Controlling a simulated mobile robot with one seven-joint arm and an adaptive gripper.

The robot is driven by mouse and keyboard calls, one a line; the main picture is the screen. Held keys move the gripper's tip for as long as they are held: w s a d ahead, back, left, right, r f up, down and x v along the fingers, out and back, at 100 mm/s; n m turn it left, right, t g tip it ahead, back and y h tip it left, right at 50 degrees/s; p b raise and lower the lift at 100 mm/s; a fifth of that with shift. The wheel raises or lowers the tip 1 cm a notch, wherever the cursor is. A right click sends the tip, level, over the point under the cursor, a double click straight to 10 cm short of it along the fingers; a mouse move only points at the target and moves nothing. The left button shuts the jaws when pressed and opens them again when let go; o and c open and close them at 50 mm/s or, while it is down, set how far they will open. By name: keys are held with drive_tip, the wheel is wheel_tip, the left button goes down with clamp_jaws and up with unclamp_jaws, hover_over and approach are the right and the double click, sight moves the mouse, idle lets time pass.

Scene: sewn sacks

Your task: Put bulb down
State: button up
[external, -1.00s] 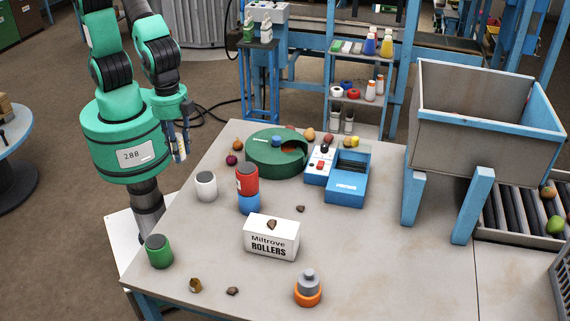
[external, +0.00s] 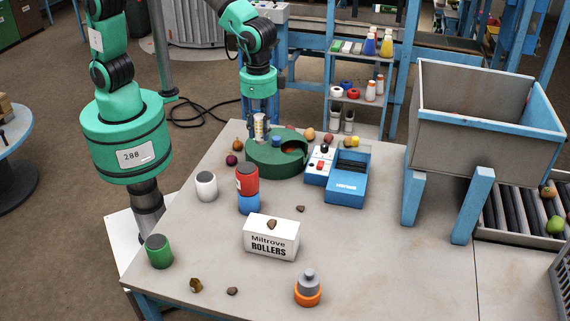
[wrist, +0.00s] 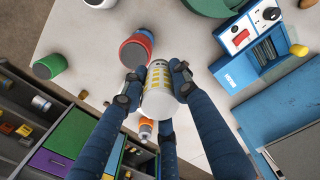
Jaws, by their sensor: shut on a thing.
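My gripper (external: 261,127) is shut on a white cylinder with yellow markings (wrist: 158,92), gripped by its sides. The wrist view shows fingers on both sides of it. In the external view it is small, and I cannot tell whether it is a bulb or a bulb's package. It is held upright at the back left of the grey table (external: 345,255), beside and in front of the round green tray (external: 262,168) as pictured. I cannot tell how high above the table or tray its lower end is.
A red can (external: 247,180) stands on a blue one (external: 249,205), near a white can (external: 206,187). A blue device (external: 347,188) stands right of the tray. Small fruits lie around the tray. A white box (external: 271,240) is mid-table.

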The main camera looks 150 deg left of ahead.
drive_tip(key=s+a+f+n, duration=0.1)
drive_tip(key=s+a+n, duration=0.25)
drive_tip(key=a, duration=0.85)
drive_tip(key=s+a+n, duration=0.3)
drive_tip(key=s+a, duration=0.2)
drive_tip(key=a, duration=0.7)
drive_tip(key=s+a+f+n, duration=0.1)
drive_tip(key=s+a+n, duration=0.3)
drive_tip(key=a, duration=0.9)
drive_tip(key=f, duration=1.7)
drive_tip(key=shift+s+d+f, duration=0.1)
drive_tip(key=shift+d+f, duration=0.1)
drive_tip(key=shift+f, duration=0.15)
drive_tip(key=shift+a, duration=0.1)
drive_tip(key=shift+w+a+f, duration=0.25)
drive_tip(key=shift+w+a, duration=1.25)
drive_tip(key=shift+a, duration=0.65)
drive_tip(key=shift+w+a+f, duration=0.25)
drive_tip(key=shift+w+a, duration=1.25)
drive_tip(key=shift+a, duration=0.7)
drive_tip(key=shift+w+a+f, duration=0.25)
drive_tip(key=shift+w+a, duration=1.25)
drive_tip(key=shift+a, duration=0.65)
drive_tip(key=shift+f, duration=1.75)
drive_tip(key=shift+f, duration=0.15)
